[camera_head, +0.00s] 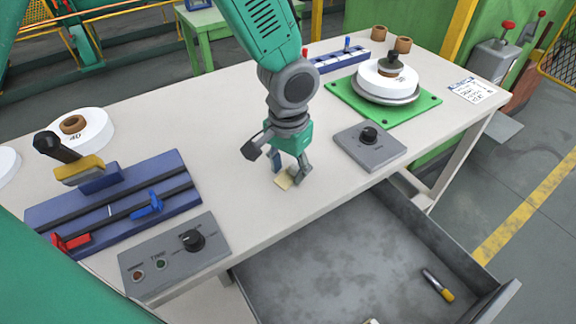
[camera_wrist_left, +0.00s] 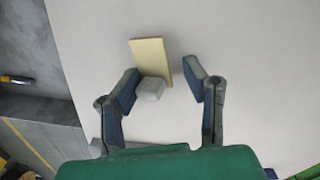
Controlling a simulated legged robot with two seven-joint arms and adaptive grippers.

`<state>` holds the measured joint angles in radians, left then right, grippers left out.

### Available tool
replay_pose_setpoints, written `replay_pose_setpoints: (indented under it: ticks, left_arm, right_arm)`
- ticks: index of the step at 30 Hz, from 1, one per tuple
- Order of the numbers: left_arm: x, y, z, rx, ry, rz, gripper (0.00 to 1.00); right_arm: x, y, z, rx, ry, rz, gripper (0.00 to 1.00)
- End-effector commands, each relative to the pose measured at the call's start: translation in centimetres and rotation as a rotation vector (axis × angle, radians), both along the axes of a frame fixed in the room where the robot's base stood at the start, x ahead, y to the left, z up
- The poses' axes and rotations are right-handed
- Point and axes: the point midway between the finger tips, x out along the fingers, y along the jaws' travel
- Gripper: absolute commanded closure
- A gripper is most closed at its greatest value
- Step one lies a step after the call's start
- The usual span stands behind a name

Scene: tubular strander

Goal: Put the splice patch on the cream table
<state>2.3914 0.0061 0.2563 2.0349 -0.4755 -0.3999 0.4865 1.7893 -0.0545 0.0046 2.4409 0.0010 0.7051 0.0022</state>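The splice patch is a small pale yellow rectangle (camera_head: 284,182) lying on the cream table (camera_head: 235,115), near its front edge. In the left wrist view the patch (camera_wrist_left: 150,56) lies between and just beyond the fingertips, with a light grey block (camera_wrist_left: 150,89) overlapping its near end. My left gripper (camera_head: 288,170) points down over the patch. In the left wrist view its fingers (camera_wrist_left: 162,78) stand apart with a gap between them. The left finger is close to the patch; whether it touches cannot be told. My right gripper is not in view.
An open grey drawer (camera_head: 335,265) with a yellow-tipped cylinder (camera_head: 437,285) juts out below the table front. A grey knob box (camera_head: 370,147) and green plate (camera_head: 345,98) stand right. A blue fixture (camera_head: 120,205) and control box (camera_head: 175,257) stand left. The middle tabletop is clear.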

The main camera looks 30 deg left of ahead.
Motion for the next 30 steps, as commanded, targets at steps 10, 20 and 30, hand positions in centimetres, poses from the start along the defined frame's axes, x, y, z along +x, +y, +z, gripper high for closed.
replay_pose_setpoints:
  ticks: [10, 20, 30]
  left_arm:
    - [0.1, 0.2, 1.2, -0.005, -0.004, 0.002, 0.6]
    - [0.1, -0.1, 8.2, -0.002, -0.009, 0.001, 0.6]
    - [0.0, 0.0, 12.4, -0.004, -0.004, 0.002, 0.6]
  right_arm:
    - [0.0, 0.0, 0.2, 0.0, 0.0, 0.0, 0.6]
    - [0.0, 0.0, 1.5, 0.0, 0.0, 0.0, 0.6]
    - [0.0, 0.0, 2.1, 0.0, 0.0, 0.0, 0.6]
